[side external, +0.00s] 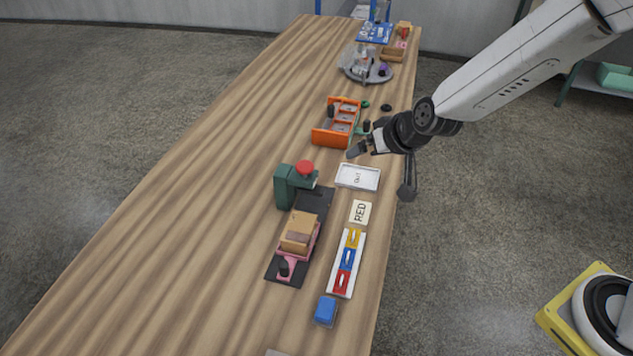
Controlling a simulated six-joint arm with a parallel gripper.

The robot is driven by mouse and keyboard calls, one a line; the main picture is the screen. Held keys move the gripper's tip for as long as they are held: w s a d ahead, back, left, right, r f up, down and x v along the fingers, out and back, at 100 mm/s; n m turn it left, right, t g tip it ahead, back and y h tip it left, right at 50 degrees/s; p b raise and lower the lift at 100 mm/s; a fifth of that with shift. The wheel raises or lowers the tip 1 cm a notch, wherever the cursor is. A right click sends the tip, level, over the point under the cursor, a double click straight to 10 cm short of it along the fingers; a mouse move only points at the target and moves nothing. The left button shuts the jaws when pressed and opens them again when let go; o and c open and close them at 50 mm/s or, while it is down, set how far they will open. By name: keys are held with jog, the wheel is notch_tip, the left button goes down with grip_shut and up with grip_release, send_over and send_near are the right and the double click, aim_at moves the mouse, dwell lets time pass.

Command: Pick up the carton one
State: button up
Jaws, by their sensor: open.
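A brown carton (299,230) sits on a pink carriage (313,245) with a dark knob, on a black base plate (314,201). A dark green device (285,188) with a red top stands at the far end of that plate. My gripper (358,141) is open and appears empty. It is above the table's right side, farther back than the carton and well apart from it, near the orange rack and the white tray. The far finger is partly hard to make out against the things behind it.
A white tray (358,177) marked OUT, a RED card (360,212), a strip of coloured pieces (346,263) and a blue block (325,309) line the right side. An orange rack (336,124) stands behind. The wooden table's (170,225) left side is clear.

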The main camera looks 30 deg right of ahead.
jog(key=w+a+f+m+t+h, duration=0.2)
jog(key=w+a+t, duration=0.1)
jog(key=w+a, duration=0.45)
jog(key=m+h, duration=0.4)
jog(key=h, duration=0.1)
send_over(298, 228)
jog(key=w+a, duration=0.1)
jog(key=a, duration=0.2)
jog(key=f, duration=0.7)
jog(key=shift+d, duration=0.2)
jog(key=s+a+f+h, duration=0.1)
jog(key=s, duration=0.1)
jog(key=s+a+f+m+g+h, duration=0.1)
jog(key=s+f, duration=0.1)
jog(key=s+a+f+g+h, duration=0.1)
jog(key=s+f, duration=0.1)
jog(key=s, duration=0.1)
jog(key=shift+f, duration=0.1)
jog(key=shift+x, duration=1.35)
jog(key=shift+x, duration=2.55)
